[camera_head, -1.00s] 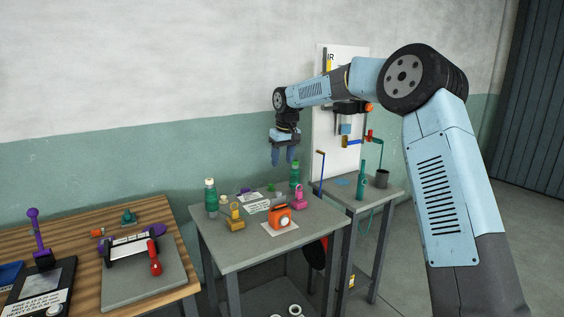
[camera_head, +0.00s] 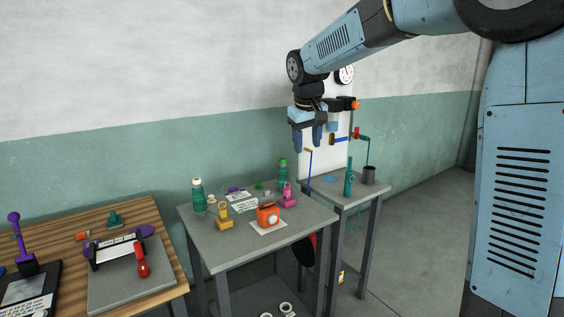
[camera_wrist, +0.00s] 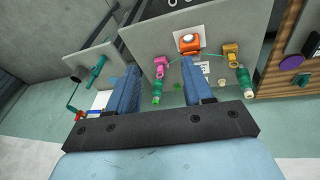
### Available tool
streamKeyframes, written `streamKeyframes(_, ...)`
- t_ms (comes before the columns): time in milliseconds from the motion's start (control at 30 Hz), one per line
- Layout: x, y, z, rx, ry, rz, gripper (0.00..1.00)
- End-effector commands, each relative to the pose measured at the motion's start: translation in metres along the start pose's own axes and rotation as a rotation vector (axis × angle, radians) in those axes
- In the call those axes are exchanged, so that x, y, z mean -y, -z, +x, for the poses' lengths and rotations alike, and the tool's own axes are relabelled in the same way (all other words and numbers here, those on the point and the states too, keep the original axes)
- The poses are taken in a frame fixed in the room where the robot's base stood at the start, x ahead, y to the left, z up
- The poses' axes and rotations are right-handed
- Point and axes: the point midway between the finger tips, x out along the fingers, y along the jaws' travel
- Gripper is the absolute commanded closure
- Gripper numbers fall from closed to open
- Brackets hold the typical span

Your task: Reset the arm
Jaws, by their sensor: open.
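My gripper (camera_head: 307,141) hangs pointing down above the back right of the grey table (camera_head: 222,262) in the head view. Its two blue fingers are apart with nothing between them. My arm reaches in from the right side. In the wrist view my gripper (camera_wrist: 163,90) also shows open, with the grey table (camera_wrist: 150,32) and its small items beyond the fingertips. No finger touches any item.
The grey table holds an orange device (camera_head: 268,214), a yellow padlock-like item (camera_head: 223,217), a pink one (camera_head: 287,195) and green bottles (camera_head: 198,194). A smaller table (camera_head: 345,190) with a grey cup (camera_head: 368,175) and pipework stands right. A wooden bench (camera_head: 65,240) stands left.

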Motion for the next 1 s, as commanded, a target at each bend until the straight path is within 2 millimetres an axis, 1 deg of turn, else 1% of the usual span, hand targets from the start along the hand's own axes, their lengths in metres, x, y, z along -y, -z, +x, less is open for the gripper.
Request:
streamKeyframes(33, -0.004, -0.016, -0.010, -0.007, -0.012, 0.016, 0.49)
streamKeyframes(167, -0.011, -0.054, -0.027, -0.021, -0.033, 0.058, 0.49)
streamKeyframes(200, -0.013, -0.066, -0.032, -0.024, -0.038, 0.072, 0.49)
streamKeyframes(367, -0.020, -0.116, -0.048, -0.046, -0.055, 0.131, 0.49)
streamKeyframes(400, -0.022, -0.128, -0.051, -0.051, -0.058, 0.146, 0.49)
streamKeyframes(533, -0.025, -0.170, -0.060, -0.072, -0.063, 0.198, 0.49)
streamKeyframes(733, -0.026, -0.233, -0.067, -0.108, -0.060, 0.279, 0.49)
streamKeyframes(833, -0.024, -0.265, -0.067, -0.129, -0.054, 0.320, 0.49)
streamKeyframes(1000, -0.018, -0.315, -0.061, -0.164, -0.035, 0.387, 0.49)
